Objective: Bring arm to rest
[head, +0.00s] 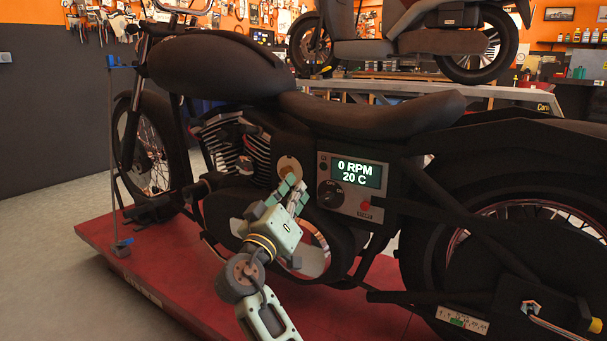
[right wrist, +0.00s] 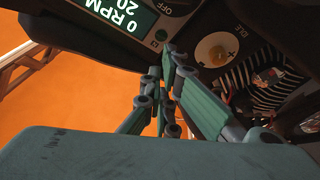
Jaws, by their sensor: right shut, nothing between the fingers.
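My right gripper (head: 291,192) is in front of the motorcycle's side, just left of the control panel (head: 352,186). Its green fingers are shut with nothing between them; they also show in the right wrist view (right wrist: 167,85). The panel reads "0 RPM" and "20 C" and has a dark knob and a red button. A round brass-coloured dial (head: 289,168) sits just behind the fingertips; in the right wrist view the dial (right wrist: 217,50) shows a plus sign and the word "IDLE". I cannot tell whether the fingers touch anything. My left gripper is not in view.
The black motorcycle (head: 375,112) stands on a red lift platform (head: 165,262). A thin grey stand (head: 113,160) is by the front wheel. A second motorcycle (head: 400,45) stands on a bench behind. Grey floor (head: 50,260) is open at the left.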

